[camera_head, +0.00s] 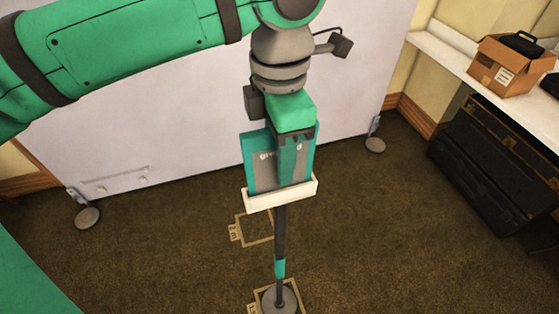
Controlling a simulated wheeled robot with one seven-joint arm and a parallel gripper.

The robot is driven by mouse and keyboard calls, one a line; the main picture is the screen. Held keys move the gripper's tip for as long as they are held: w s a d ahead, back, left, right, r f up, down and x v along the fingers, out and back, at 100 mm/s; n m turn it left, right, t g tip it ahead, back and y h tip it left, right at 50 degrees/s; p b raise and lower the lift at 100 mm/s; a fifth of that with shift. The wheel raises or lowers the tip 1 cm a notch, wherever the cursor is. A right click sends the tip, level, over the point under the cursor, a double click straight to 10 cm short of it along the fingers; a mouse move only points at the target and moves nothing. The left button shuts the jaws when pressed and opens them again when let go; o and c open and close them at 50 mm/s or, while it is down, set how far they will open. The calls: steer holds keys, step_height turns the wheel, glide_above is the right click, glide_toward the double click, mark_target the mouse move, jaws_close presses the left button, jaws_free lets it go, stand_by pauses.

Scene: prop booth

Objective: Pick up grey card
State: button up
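The grey card (263,170) is an upright panel with a teal border, a grey middle and partly covered pale lettering. It stands in a white ledge (281,195) on top of a dark pole with a teal band and a round grey foot (280,300). My gripper (292,178) points down over the card's upper right part. One green finger shows in front of the card's face and hides part of it. The other finger is hidden, so I cannot tell whether the fingers touch or clamp the card.
A large white board (150,110) on round feet stands behind. At right, a cardboard box (505,65) with a black item sits on a white shelf (440,50), with a black case (490,160) below. Taped floor squares (257,228) mark the brown carpet, mostly clear.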

steer(key=shift+c, duration=0.7)
jaws_close()
